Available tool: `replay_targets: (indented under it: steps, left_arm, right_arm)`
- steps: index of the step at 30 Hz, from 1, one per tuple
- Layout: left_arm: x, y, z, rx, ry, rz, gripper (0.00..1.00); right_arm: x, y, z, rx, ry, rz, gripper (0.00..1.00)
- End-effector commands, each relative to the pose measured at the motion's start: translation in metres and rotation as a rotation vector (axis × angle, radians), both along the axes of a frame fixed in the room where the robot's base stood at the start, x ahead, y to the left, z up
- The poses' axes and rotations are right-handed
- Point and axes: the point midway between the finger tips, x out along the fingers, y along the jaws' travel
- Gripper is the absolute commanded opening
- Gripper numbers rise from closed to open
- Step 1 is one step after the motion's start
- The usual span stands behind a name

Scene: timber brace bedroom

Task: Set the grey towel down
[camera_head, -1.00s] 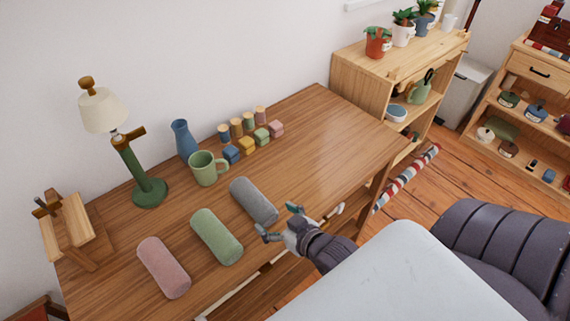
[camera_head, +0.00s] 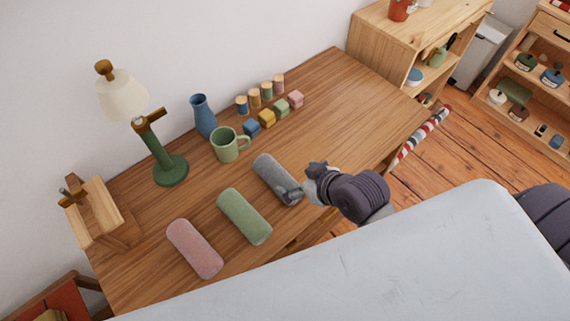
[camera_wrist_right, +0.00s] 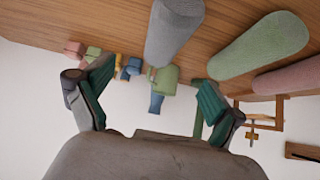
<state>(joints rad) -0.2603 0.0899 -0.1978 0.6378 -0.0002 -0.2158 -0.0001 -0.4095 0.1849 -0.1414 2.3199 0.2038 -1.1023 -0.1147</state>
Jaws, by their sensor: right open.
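The grey towel (camera_head: 272,175) is a rolled cylinder lying on the wooden desk, at the right end of a row of three rolls. It also shows at the top of the right wrist view (camera_wrist_right: 174,30). My right gripper (camera_head: 303,181) is at the towel's near right end, with a finger overlapping it in the head view. In the right wrist view my right gripper (camera_wrist_right: 156,78) has its fingers wide apart with nothing between them; the towel lies beyond them. Whether a finger touches the towel I cannot tell. My left gripper is not in view.
A green roll (camera_head: 244,216) and a pink roll (camera_head: 194,249) lie left of the towel. A green mug (camera_head: 225,145), blue vase (camera_head: 203,116), lamp (camera_head: 168,170) and several small blocks stand behind. The desk (camera_head: 345,115) is bare to the right.

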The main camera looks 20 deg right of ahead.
Motion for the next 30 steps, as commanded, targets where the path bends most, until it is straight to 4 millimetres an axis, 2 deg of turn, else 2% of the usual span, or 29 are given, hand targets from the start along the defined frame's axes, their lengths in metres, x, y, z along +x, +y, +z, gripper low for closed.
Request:
replay_targets:
  steps: [2,7,11,14,22,30]
  left_arm:
    - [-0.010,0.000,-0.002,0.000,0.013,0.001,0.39]
    - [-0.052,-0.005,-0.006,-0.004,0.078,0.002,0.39]
    - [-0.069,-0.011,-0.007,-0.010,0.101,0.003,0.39]
    - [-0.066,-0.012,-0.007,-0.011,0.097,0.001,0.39]
    - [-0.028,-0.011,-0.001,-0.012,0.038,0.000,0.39]
    - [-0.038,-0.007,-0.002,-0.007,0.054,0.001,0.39]
  right_arm:
    - [0.008,0.004,-0.009,0.002,0.004,0.001,0.94]
    - [0.031,0.012,-0.034,0.001,0.003,-0.001,0.94]
    - [0.045,0.017,-0.049,0.001,0.003,-0.001,0.94]
    - [0.051,0.020,-0.056,0.001,0.001,0.000,0.94]
    - [0.069,0.029,-0.073,0.001,0.003,-0.001,0.94]
    - [0.088,0.036,-0.094,-0.001,0.002,0.000,0.94]
